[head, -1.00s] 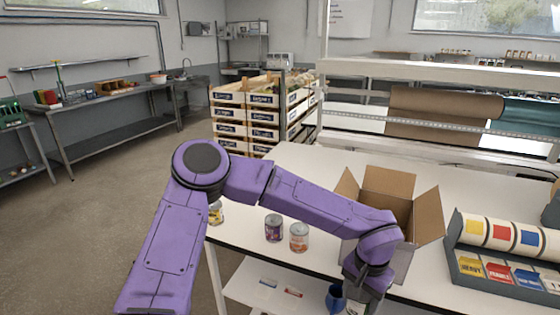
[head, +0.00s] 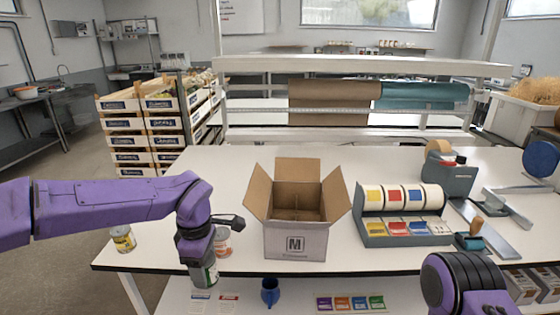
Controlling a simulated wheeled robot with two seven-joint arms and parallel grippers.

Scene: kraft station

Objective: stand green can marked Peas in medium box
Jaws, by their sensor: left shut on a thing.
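My left gripper (head: 203,260) points down just left of the box, at the table's front edge. It is shut on a can (head: 205,275) with green on its label. The can looks roughly upright, its upper part hidden by the gripper, and the word on it is too small to read. My right arm shows at the lower right, but its gripper is out of view.
A pinkish can (head: 223,243) stands close behind the left gripper, and a yellow can (head: 123,239) stands farther left. A label rack (head: 375,238) stands right of the box. A blue cup (head: 270,291) is on the lower shelf. The table behind the left arm is clear.

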